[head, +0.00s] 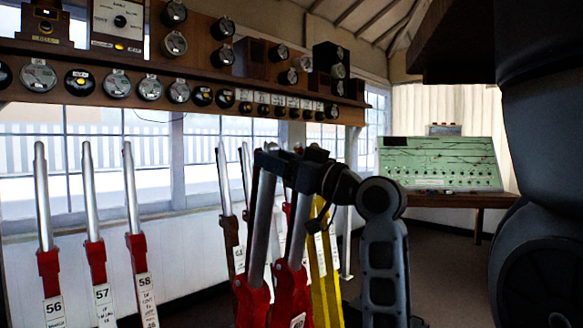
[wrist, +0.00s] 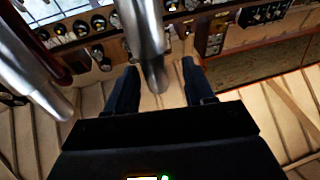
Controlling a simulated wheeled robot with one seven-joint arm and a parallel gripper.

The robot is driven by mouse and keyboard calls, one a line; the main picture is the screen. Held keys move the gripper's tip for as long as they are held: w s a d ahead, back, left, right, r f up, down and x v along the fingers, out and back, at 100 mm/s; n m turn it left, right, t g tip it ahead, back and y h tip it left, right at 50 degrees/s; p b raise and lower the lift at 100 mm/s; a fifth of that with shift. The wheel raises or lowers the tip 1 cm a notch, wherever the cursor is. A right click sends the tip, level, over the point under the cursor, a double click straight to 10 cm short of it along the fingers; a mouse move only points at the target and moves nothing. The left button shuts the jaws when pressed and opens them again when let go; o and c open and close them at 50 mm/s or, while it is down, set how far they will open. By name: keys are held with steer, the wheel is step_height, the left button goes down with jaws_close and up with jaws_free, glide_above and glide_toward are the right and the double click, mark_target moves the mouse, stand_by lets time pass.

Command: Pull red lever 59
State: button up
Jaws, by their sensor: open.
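No number 59 can be read in either view. Two red levers lean near my gripper in the head view: a nearer left one (head: 252,300) and one just right of it (head: 291,295); their number plates are cut off or unreadable. My gripper (head: 280,160) is at the tops of their silver handles. In the wrist view my gripper (wrist: 159,68) is open, with one finger on each side of a silver handle (wrist: 143,30). Gaps show beside the handle, so it is not clamped. A second silver handle (wrist: 35,75) lies to the left, outside the fingers.
Red levers 56 (head: 50,270), 57 (head: 96,262) and 58 (head: 138,255) stand upright at left. A brown lever (head: 230,240) and yellow levers (head: 325,270) stand close by. A shelf of round instruments (head: 150,88) runs above. A green panel (head: 440,163) sits on a table at right.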

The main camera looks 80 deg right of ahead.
steer(key=p+v, duration=0.6)
steer(key=p, duration=0.3)
steer(key=shift+p, duration=0.35)
steer(key=shift+s, duration=0.1)
steer(key=shift+a+f, duration=0.1)
stand_by(0.5)
